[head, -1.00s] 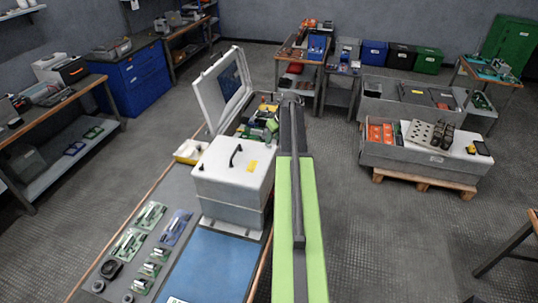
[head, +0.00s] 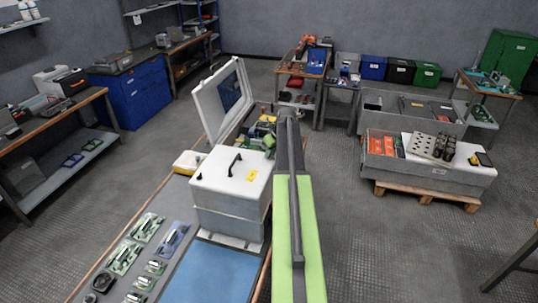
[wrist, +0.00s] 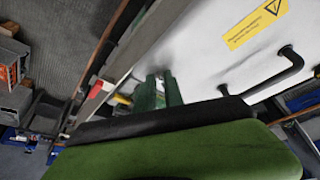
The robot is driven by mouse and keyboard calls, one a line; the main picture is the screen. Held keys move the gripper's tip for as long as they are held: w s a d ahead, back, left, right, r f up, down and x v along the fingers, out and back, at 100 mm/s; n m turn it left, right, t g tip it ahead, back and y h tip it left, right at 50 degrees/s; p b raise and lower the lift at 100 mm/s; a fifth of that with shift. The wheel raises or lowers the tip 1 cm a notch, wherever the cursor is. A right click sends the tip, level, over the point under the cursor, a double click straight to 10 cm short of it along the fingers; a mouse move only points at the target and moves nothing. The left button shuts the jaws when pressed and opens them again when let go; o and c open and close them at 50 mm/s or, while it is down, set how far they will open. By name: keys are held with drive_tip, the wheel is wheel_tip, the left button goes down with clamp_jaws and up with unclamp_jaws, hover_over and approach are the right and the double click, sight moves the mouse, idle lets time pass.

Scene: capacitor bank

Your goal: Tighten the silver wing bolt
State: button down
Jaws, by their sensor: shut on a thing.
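My gripper (wrist: 160,93) shows in the wrist view as two dark green fingers close together beside the edge of a white box lid (wrist: 225,70). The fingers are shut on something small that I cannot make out. In the head view my arm reaches over the bench, and the green gripper (head: 268,141) is just beyond the white box (head: 232,180), near its far right corner. I cannot make out the silver wing bolt in either view. It may be hidden by the fingers or the arm.
The white box has a black handle (head: 234,164) and a yellow label (head: 252,175). Behind it stands an open case (head: 222,105) with mixed parts. Packaged parts (head: 124,256) and a blue mat (head: 215,275) lie nearer. Open floor lies right of the bench, before a pallet (head: 430,196).

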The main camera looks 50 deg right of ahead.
drive_tip(key=shift+a, duration=0.25)
drive_tip(key=shift+d, duration=0.15)
drive_tip(key=m, duration=0.2)
drive_tip(key=m+h, duration=0.1)
drive_tip(key=m, duration=0.1)
drive_tip(key=shift+w+h, duration=0.15)
drive_tip(key=shift+h, duration=0.15)
drive_tip(key=m, duration=0.1)
drive_tip(key=m+g, duration=0.1)
drive_tip(key=m+h, duration=0.1)
drive_tip(key=shift+w+a+m, duration=0.2)
drive_tip(key=shift+a+m, duration=0.05)
drive_tip(key=shift+m, duration=0.15)
drive_tip(key=m, duration=0.1)
drive_tip(key=m+g, duration=0.1)
drive_tip(key=m, duration=0.1)
drive_tip(key=m+g+h, duration=0.1)
drive_tip(key=m, duration=0.1)
drive_tip(key=shift+w, duration=0.25)
drive_tip(key=shift+m+g, duration=0.8)
drive_tip(key=shift+m, duration=1.2)
drive_tip(key=shift+a, duration=0.1)
